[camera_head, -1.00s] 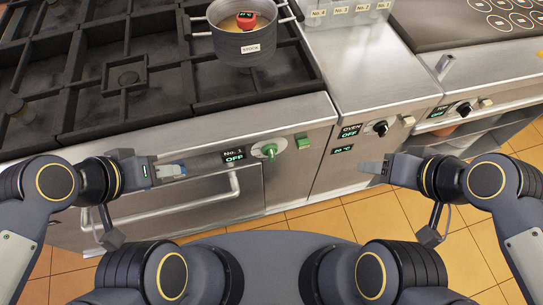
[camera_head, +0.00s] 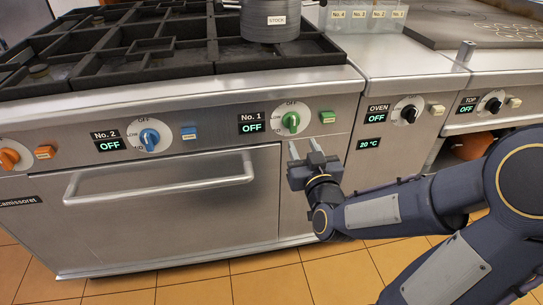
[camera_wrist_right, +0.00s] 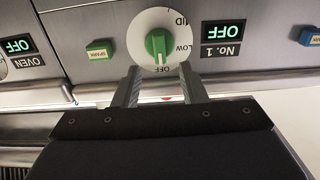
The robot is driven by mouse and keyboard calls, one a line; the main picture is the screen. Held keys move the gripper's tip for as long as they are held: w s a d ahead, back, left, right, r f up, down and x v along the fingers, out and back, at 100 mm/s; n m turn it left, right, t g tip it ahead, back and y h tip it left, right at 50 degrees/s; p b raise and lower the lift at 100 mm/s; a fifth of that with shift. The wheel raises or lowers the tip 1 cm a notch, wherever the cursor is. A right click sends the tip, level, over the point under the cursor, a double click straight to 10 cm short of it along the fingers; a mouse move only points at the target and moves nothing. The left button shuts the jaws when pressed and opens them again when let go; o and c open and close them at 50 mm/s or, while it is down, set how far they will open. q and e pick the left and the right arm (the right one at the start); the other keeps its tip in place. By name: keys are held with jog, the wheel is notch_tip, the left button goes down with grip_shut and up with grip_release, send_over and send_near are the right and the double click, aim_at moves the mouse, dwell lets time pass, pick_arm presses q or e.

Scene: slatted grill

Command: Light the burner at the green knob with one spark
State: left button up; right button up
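The green knob (camera_head: 291,121) sits on a white dial on the stove's front panel; its No. 1 display (camera_head: 251,122) reads OFF. The knob also shows in the right wrist view (camera_wrist_right: 158,43). A green spark button (camera_head: 327,117) is just right of it, and in the upside-down wrist view the button (camera_wrist_right: 99,49) is to the left. My right gripper (camera_head: 306,148) is open and empty, just below the knob. In the wrist view its two fingers (camera_wrist_right: 158,78) are apart, pointing at the knob's dial, with the knob between their lines. My left gripper is not in view.
A blue knob (camera_head: 150,137) marked No. 2 and an orange knob (camera_head: 8,158) are further left. The oven knob (camera_head: 409,113) is to the right. An oven door handle (camera_head: 160,178) juts out below. A pot (camera_head: 270,22) stands on the grate.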

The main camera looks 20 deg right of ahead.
aim_at(294, 127)
jog(key=x, duration=0.7)
jog(key=shift+w+d, duration=0.1)
jog(key=shift+w, duration=0.25)
jog(key=shift+c, duration=0.5)
grip_shut()
